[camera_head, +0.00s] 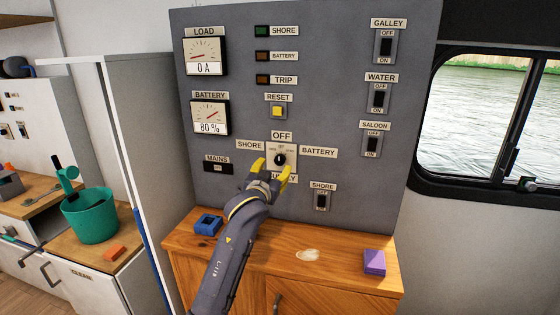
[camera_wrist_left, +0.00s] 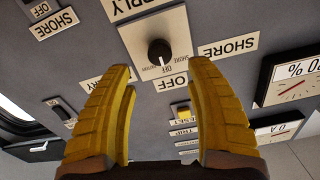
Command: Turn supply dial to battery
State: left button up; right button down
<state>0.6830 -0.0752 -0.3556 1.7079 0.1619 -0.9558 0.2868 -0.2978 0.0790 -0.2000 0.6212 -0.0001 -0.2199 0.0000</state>
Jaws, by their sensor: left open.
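The supply dial (camera_head: 280,158) is a small round black knob on a pale square plate, on the grey upright panel (camera_head: 350,190). Labels around it read OFF above, SHORE to the left and BATTERY (camera_head: 318,152) to the right; the label below is partly hidden by my gripper. My left gripper (camera_head: 271,170) is open, its yellow fingers just below and in front of the dial. In the left wrist view, upside down, the dial (camera_wrist_left: 159,51) shows beyond the gap between the fingers (camera_wrist_left: 160,75), apparently untouched. My right gripper is out of view.
A yellow reset button (camera_head: 277,111) sits above the dial, and a shore switch (camera_head: 322,200) sits at lower right. The wooden counter (camera_head: 340,280) below holds a blue object (camera_head: 208,224) and a purple block (camera_head: 374,262). Space before the panel's right side is clear.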

aim_at(280, 161)
pick_arm(q)
jog(key=shift+x, duration=3.75)
jog(key=shift+c, duration=0.5)
grip_shut()
jog(key=m, duration=0.4)
jog(key=shift+m, duration=0.4)
jog(key=shift+d+m, duration=0.1)
jog(key=shift+m, duration=1.9)
